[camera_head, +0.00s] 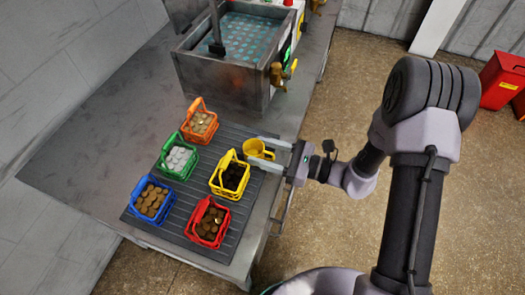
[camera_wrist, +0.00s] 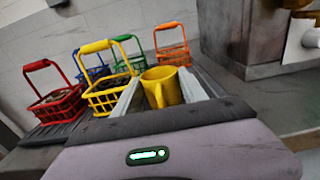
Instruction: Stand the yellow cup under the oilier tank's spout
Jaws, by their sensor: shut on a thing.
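The yellow cup (camera_head: 255,146) is between the fingers of my gripper (camera_head: 264,154), which is shut on it beside the yellow basket. In the wrist view the cup (camera_wrist: 168,84) shows its handle towards me and looks about upright. I cannot tell whether it is clear of the mat. A grey metal tank (camera_head: 216,75) with bluish liquid stands at the back, with a brass spout (camera_head: 282,74) on its right side. A second brass spout (camera_head: 316,5) shows at the top edge, its tank mostly cut off. I cannot tell which tank is oilier.
A ribbed dark mat (camera_head: 182,222) holds orange (camera_head: 199,122), green (camera_head: 176,157), blue (camera_head: 152,198), red (camera_head: 208,222) and yellow (camera_head: 231,176) baskets of small round parts. The bench (camera_head: 95,155) is bare at left. A red bin (camera_head: 502,82) stands on the floor at right.

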